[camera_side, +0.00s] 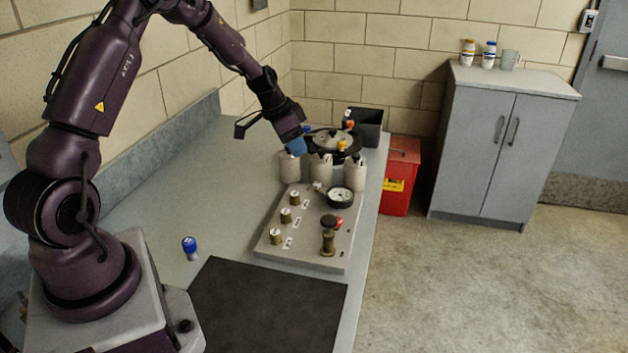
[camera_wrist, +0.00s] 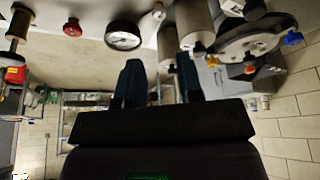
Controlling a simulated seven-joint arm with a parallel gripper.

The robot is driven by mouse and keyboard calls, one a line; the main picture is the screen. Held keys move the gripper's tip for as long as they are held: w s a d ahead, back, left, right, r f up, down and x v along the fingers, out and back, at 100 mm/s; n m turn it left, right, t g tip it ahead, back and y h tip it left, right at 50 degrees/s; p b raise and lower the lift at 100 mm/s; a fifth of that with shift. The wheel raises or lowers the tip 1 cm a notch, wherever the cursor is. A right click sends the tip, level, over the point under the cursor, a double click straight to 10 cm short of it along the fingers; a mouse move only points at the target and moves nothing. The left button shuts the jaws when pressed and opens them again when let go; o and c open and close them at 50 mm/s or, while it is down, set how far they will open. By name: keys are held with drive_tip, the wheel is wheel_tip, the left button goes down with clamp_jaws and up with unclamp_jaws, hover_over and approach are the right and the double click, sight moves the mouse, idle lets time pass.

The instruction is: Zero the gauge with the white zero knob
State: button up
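The gauge (camera_side: 340,196) is a round dial with a dark rim and white face on the grey panel (camera_side: 268,243). It also shows in the wrist view (camera_wrist: 123,36). A small white knob (camera_side: 318,186) sits beside the gauge; it appears at the top of the wrist view (camera_wrist: 158,11). My gripper (camera_side: 297,146) is above and behind the panel, over the grey canisters, apart from the knob. In the wrist view its two blue fingers (camera_wrist: 159,78) are spread with nothing visible between them. The needle reading is too small to tell.
Several grey canisters (camera_side: 321,168) stand behind the panel, near a dark round pot (camera_side: 333,140) with coloured valves. The panel also bears several brass knobs (camera_side: 285,215), a red knob (camera_side: 338,222) and a brass post (camera_side: 328,240). A blue-capped bottle (camera_side: 190,248) stands left.

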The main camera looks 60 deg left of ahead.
sight(316, 183)
drive_tip(key=x, duration=1.2)
drive_tip(key=shift+d+f, duration=0.1)
drive_tip(key=shift+f, duration=0.05)
drive_tip(key=shift+s, duration=0.1)
clamp_jaws()
